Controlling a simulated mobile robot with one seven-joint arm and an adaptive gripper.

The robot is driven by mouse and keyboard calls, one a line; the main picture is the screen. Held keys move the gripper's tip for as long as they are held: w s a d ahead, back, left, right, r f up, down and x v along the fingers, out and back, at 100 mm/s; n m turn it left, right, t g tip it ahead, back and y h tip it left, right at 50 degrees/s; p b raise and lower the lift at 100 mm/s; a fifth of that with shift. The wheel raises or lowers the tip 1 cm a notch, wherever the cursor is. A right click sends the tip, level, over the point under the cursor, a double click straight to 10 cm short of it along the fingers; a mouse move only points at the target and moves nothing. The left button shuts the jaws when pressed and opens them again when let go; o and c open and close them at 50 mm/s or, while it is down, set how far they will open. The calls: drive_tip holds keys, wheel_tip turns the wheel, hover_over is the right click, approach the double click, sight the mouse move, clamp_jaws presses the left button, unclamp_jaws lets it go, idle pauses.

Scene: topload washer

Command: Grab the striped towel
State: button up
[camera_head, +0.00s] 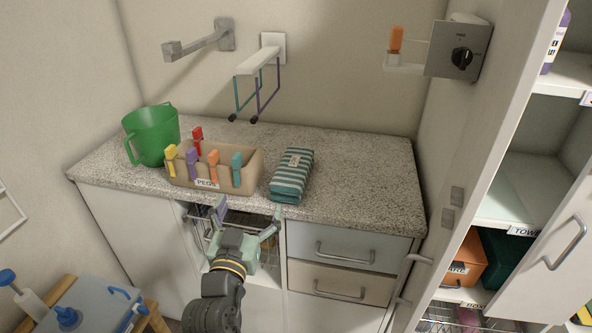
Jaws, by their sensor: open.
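The striped towel (291,176) is a folded teal and white bundle lying on the speckled counter, with a pale label on top. It sits just right of the peg box. My gripper (246,212) is in front of the counter's front edge, below and to the left of the towel. Its fingers are spread open and nothing shows between them. The gripper is apart from the towel.
The beige peg box (255,172) with several coloured pegs and a green bucket (152,134) stand left of the towel. The counter (365,180) is clear to the right. A wall bracket (258,62) with hanging rods is above. An open cabinet door (540,250) stands at right.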

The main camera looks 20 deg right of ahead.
sight(283, 190)
drive_tip(key=shift+m+g+h, duration=0.5)
drive_tip(key=shift+g+h, duration=0.2)
drive_tip(key=d+b, duration=0.1)
drive_tip(key=b, duration=0.2)
drive_tip(key=d+f+b, duration=0.1)
drive_tip(key=d+b, duration=0.1)
drive_tip(key=b, duration=0.2)
drive_tip(key=d+f+b, duration=0.1)
drive_tip(key=d+b, duration=0.1)
drive_tip(key=b, duration=0.2)
drive_tip(key=shift+w+f, duration=0.2)
drive_tip(key=shift+f, duration=0.05)
drive_tip(key=shift+w+d+r+p, duration=0.35)
drive_tip(key=shift+w+d+p, duration=0.25)
drive_tip(key=shift+w, duration=0.25)
drive_tip(key=shift+d+f+p+x, duration=0.15)
drive_tip(key=shift+p+x, duration=0.25)
drive_tip(key=shift+x, duration=1.1)
drive_tip(key=shift+d+f+p+x, duration=0.15)
drive_tip(key=shift+p+x, duration=0.25)
drive_tip(key=shift+x, duration=1.1)
drive_tip(key=shift+s+r, duration=0.1)
drive_tip(key=shift+s, duration=0.1)
drive_tip(key=shift+c, duration=0.2)
drive_tip(key=c, duration=1.3)
drive_tip(key=shift+o, duration=0.2)
